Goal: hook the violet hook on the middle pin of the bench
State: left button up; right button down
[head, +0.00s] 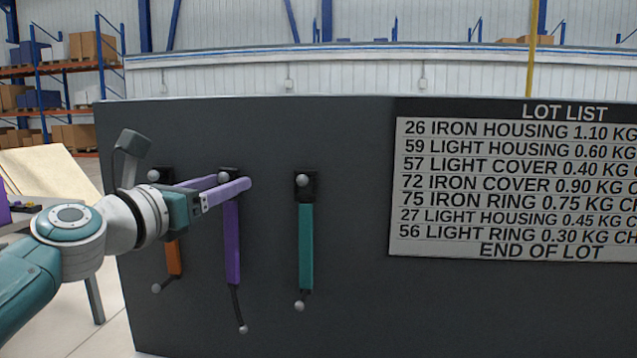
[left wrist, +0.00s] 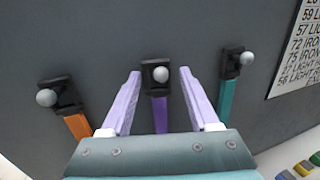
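The violet hook (head: 232,245) hangs down from the middle pin (head: 225,177) of the dark upright panel, its black lower rod ending in a grey ball. In the left wrist view the violet hook (left wrist: 160,115) shows below the pin's round knob (left wrist: 160,74). My left gripper (head: 236,181) is at the height of the middle pin. Its two lilac fingers (left wrist: 158,80) are spread, one on each side of the violet hook, with visible gaps, so it is open and holds nothing. My right gripper is in neither view.
An orange hook (head: 174,259) hangs at the left pin, partly behind my left arm. A teal hook (head: 306,245) hangs at the right pin. A lot list board (head: 510,180) is on the dark panel (head: 350,310) at right. A table (head: 50,175) stands at far left.

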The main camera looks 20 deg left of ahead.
pick_arm(q)
jog(key=shift+a+f, duration=0.1)
jog(key=shift+a, duration=0.2)
jog(key=s+p, duration=0.1)
jog(key=s, duration=0.9)
